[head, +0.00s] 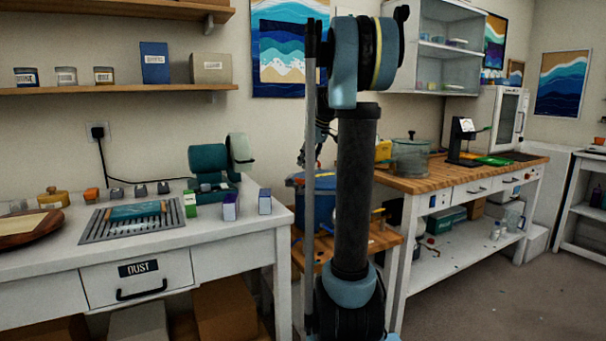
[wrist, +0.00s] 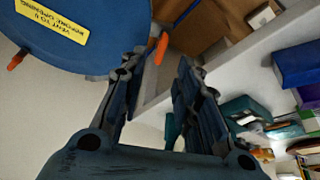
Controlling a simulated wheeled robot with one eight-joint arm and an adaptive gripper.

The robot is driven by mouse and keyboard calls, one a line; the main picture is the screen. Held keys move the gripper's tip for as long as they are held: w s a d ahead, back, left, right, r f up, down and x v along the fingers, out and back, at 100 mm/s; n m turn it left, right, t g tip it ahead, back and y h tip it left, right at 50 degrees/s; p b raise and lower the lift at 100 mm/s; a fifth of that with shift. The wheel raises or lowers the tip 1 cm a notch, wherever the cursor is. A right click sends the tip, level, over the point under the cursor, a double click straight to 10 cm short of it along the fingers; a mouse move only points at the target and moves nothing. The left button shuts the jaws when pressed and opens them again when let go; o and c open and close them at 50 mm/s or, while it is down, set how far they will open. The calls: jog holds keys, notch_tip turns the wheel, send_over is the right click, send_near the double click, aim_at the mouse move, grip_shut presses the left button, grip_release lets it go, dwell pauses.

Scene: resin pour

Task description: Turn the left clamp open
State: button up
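The blue pressure pot (head: 297,200) stands on a low wooden-topped stand, partly hidden behind my arm. In the wrist view its round blue lid (wrist: 70,38) fills the upper left, with an upside-down yellow label. One orange-tipped clamp handle (wrist: 161,48) sticks out from the lid's edge and appears between my finger ends. Contact is not visible. Another orange clamp handle (wrist: 16,61) shows at the lid's far left side. I cannot tell for sure which is the left clamp. My gripper (wrist: 160,62) is open, with its fingers apart; in the head view it is mostly hidden behind my arm.
A white bench (head: 255,255) stands left of the pot, with a teal machine (head: 208,165) and small boxes near its edge. A wooden-topped workbench (head: 430,180) stands to the right, holding a clear chamber (head: 410,158). Open floor lies at the lower right.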

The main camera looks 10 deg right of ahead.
jog(key=shift+v, duration=2.05)
jog(key=shift+s, duration=0.1)
jog(key=s+a+f+m+h, duration=0.1)
jog(key=s+f+m, duration=0.1)
jog(key=s+f, duration=0.7)
jog(key=s+a+f+m+h, duration=0.1)
jog(key=s+f+m, duration=0.2)
jog(key=s+f, duration=0.7)
jog(key=s+a+f+m+g+h, duration=0.1)
jog(key=s+f+m, duration=0.2)
jog(key=s+f, duration=0.6)
jog(key=s, duration=1.2)
jog(key=shift+a+f, duration=0.2)
jog(key=shift+a, duration=0.1)
jog(key=shift+w+f, duration=0.2)
jog(key=shift+w, duration=0.15)
